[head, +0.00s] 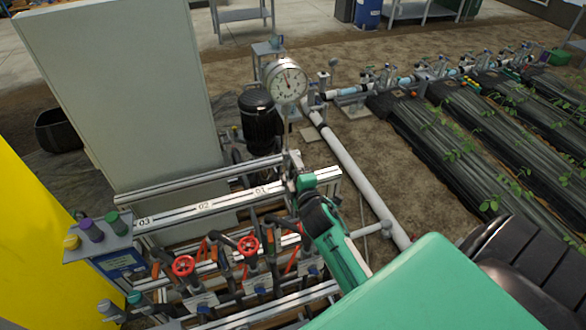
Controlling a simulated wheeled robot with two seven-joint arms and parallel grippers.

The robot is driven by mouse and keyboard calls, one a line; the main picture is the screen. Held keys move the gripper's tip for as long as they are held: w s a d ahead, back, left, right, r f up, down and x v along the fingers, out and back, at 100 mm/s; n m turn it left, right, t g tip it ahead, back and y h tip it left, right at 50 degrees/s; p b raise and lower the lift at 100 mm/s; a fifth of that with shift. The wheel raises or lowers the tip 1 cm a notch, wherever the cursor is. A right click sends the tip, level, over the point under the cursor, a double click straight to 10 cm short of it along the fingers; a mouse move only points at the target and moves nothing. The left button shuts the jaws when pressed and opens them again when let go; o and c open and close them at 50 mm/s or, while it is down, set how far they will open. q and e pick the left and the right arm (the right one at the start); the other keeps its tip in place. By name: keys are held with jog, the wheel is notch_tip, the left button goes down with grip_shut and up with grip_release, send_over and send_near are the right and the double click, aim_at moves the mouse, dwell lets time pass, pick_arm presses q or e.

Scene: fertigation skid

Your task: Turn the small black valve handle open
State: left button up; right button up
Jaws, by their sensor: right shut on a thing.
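My right arm reaches in from the lower right, and its green wrist ends at the top rail of the skid. My right gripper (291,170) is at the thin stem below the round pressure gauge (286,82), by the rail end marked 01. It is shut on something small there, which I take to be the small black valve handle. The jaws and wrist largely hide the handle, so its angle cannot be told. My left gripper is not in view.
Red handwheels (183,265) and pipes fill the skid below the rail (210,203). A black pump motor (259,118) and a large grey cabinet (125,95) stand behind. A white pipe (350,172) runs along the ground at right. Colored caps (91,230) sit at left.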

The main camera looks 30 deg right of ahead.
jog(key=shift+n, duration=0.8)
jog(key=shift+f, duration=0.1)
jog(key=o, duration=1)
jog(key=b+v, duration=0.4)
jog(key=v, duration=1)
jog(key=shift+b, duration=0.35)
jog(key=shift+w+a, duration=0.1)
